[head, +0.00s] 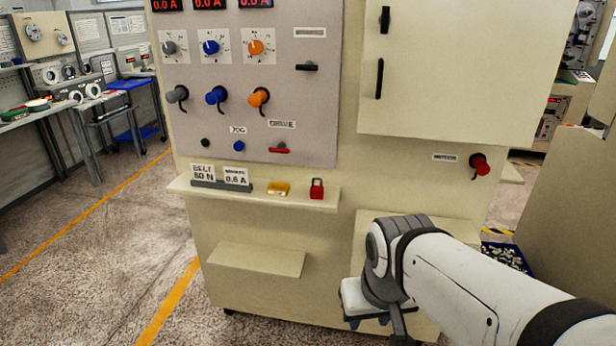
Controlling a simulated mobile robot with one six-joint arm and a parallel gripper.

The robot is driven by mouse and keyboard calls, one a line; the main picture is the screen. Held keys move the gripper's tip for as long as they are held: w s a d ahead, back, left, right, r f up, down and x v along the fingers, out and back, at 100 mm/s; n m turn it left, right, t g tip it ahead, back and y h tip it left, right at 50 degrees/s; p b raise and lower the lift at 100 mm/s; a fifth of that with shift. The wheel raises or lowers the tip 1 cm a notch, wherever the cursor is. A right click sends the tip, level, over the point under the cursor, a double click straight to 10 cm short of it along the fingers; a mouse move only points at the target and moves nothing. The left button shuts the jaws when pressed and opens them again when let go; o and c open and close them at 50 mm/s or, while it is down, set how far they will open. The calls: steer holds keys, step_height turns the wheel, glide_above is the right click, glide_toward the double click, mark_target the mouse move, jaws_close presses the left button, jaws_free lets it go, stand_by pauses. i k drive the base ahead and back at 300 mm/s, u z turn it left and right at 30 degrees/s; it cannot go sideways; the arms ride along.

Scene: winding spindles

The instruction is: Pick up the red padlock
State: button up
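The red padlock (317,190) stands upright on the narrow cream shelf (300,201) on the front of the machine, near the shelf's right end. My gripper (369,322) is low in front of the machine, below and to the right of the padlock and apart from it. The arm comes in from the lower right. The gripper's fingers are small and partly hidden by the wrist, so I cannot tell whether they are open or shut.
A yellow block (278,189) lies left of the padlock, beside two label cards (236,177). Knobs (216,95) with handles stick out above the shelf. A lower ledge (257,260) juts out below. A red knob (479,164) sits at the right. Floor is open at left.

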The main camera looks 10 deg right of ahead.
mark_target(317, 192)
steer(key=u, duration=0.05)
steer(key=i, duration=1)
steer(key=z, duration=0.05)
